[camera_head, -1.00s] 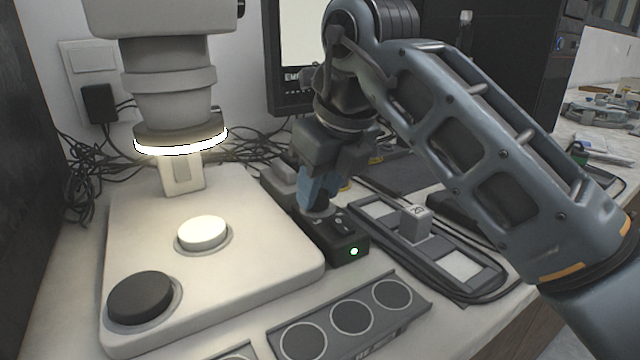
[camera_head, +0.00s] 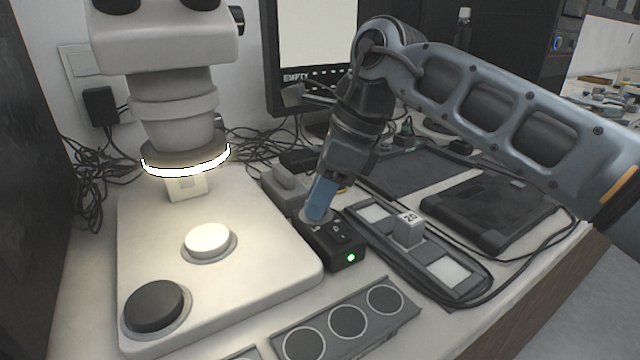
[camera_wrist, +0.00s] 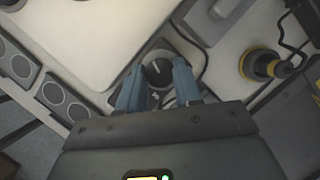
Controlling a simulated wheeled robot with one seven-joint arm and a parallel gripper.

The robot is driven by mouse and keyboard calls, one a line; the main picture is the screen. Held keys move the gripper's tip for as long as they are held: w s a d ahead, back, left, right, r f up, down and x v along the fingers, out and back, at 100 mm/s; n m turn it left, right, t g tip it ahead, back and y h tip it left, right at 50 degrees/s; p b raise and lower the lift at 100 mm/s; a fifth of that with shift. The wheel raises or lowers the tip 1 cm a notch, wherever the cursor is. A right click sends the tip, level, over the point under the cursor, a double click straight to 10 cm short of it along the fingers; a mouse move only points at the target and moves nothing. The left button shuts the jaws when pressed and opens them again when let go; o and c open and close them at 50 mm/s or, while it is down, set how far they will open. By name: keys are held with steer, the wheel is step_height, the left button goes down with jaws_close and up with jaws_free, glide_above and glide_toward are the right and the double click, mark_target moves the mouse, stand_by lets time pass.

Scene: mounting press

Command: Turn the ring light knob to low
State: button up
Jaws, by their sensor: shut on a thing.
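The ring light (camera_head: 187,168) glows white under the microscope head. Its control box (camera_head: 346,256) is black with a lit green lamp and stands right of the microscope base. The dark round knob (camera_wrist: 158,71) with a pale pointer line shows in the wrist view, between my fingertips. My gripper (camera_head: 317,212) reaches down onto the box from above, tilted, and is shut on the knob. It also shows in the wrist view (camera_wrist: 158,75), one blue finger on each side of the knob. In the head view the fingers hide most of the knob.
The microscope base (camera_head: 270,250) is close on the left. A tray with a block marked 20 (camera_head: 410,230) lies close on the right. A holder with dark round pads (camera_head: 347,321) lies in front. Loose cables (camera_head: 90,190) run along the wall.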

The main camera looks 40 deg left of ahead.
steer(key=n, duration=0.2)
steer(key=n+g+h+p, duration=0.1)
steer(key=n, duration=0.2)
steer(key=shift+w+a+r+n+g, duration=0.15)
steer(key=shift+n+g, duration=0.15)
steer(key=shift+n+g+h+p, duration=0.3)
steer(key=shift+n+h, duration=0.7)
steer(key=shift+n, duration=1.1)
steer(key=shift+a, duration=0.1)
steer(key=o, duration=1)
steer(key=shift+p+v, duration=0.3)
steer(key=shift+v, duration=3.55)
steer(key=shift+w, duration=0.1)
